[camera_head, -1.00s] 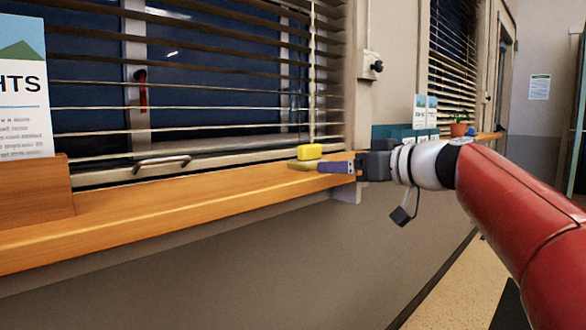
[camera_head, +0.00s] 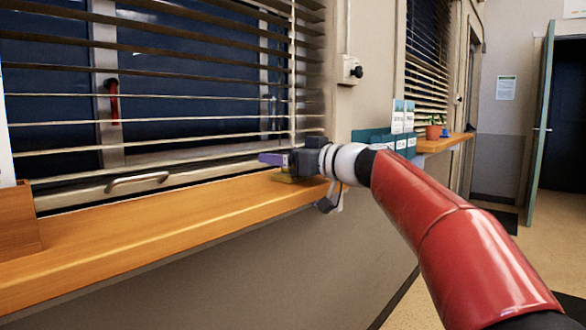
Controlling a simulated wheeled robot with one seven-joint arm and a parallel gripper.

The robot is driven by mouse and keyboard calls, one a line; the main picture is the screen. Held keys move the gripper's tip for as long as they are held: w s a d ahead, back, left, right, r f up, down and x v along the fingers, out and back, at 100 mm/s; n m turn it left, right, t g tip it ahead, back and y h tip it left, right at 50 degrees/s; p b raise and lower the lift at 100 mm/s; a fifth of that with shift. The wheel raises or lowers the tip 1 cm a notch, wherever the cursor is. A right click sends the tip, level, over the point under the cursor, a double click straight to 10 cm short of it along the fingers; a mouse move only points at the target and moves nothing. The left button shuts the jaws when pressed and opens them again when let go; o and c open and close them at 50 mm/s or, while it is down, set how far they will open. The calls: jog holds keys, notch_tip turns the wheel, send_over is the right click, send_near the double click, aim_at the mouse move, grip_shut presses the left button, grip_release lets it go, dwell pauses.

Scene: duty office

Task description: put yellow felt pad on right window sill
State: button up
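A flat, dull yellow thing (camera_head: 287,178), which may be the yellow felt pad, lies at the right end of the near window sill (camera_head: 160,222). My gripper (camera_head: 272,159), with purple fingers, is just above it, near the blinds. I cannot tell whether it touches anything. A bright yellow block that stood there earlier is out of sight, perhaps behind the gripper. The finger gap does not show. The right window sill (camera_head: 452,143) is farther off, beyond the wall section, and holds a potted plant (camera_head: 433,131) and a small blue thing (camera_head: 445,133).
Teal holders with white leaflets (camera_head: 403,117) are on the wall between the windows. A wooden stand (camera_head: 18,220) is on the near sill at the left. Blinds (camera_head: 160,70) hang behind that sill.

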jog(key=c, duration=1.1)
jog(key=shift+c, duration=0.2)
